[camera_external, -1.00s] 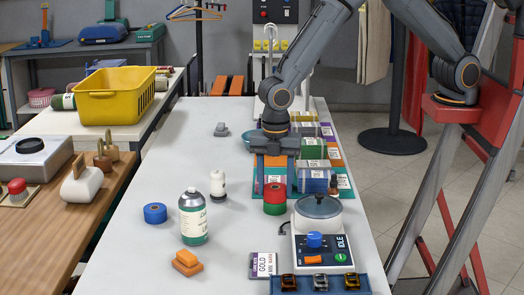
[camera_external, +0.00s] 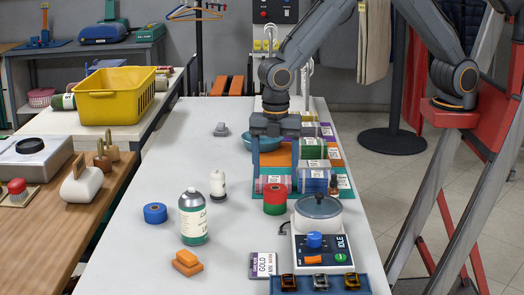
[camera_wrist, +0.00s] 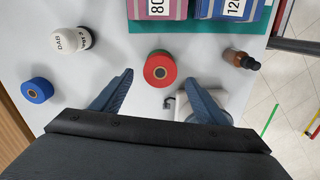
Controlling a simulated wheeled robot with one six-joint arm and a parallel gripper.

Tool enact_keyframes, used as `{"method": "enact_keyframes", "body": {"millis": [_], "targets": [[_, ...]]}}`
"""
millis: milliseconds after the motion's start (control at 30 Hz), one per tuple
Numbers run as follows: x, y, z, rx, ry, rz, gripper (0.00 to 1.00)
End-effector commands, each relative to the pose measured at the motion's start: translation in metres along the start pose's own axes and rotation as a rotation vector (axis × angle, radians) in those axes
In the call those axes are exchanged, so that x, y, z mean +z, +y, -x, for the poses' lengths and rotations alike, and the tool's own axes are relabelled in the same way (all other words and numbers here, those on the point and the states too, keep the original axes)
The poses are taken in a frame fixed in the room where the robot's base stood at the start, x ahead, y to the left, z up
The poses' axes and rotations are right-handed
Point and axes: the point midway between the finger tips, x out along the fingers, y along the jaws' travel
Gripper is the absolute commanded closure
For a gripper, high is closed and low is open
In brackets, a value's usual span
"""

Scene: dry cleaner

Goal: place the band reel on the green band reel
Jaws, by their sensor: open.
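A red band reel (camera_external: 275,190) sits on top of a green band reel (camera_external: 275,209) on the white counter, touching it and roughly lined up. My gripper (camera_external: 275,172) is open and empty, above and behind the stack in the external view. In the wrist view its fingers (camera_wrist: 158,77) stand apart on either side of the reels. Most of the green reel is hidden from above.
A blue reel (camera_external: 155,213), a labelled bottle (camera_external: 193,218) and a white bottle (camera_external: 217,185) stand to the left. A device with a round lid (camera_external: 318,208) is close at right front. Coloured packs and a brown dropper bottle (camera_external: 334,185) are behind right.

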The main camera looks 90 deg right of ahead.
Motion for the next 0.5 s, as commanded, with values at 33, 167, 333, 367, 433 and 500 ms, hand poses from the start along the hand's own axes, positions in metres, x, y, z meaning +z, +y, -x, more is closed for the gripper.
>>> {"method": "enact_keyframes", "body": {"millis": [33, 167, 333, 367, 433, 500], "targets": [[-0.001, 0.002, 0.011, 0.004, 0.002, 0.000, 0.33], [-0.001, 0.001, 0.035, 0.003, 0.002, 0.000, 0.33], [0.000, 0.001, 0.059, 0.002, 0.001, 0.000, 0.33], [0.000, 0.001, 0.062, 0.001, 0.000, 0.000, 0.33], [0.000, 0.000, 0.066, 0.000, 0.000, 0.000, 0.33], [0.000, 0.000, 0.069, 0.000, 0.000, 0.000, 0.33]]}}
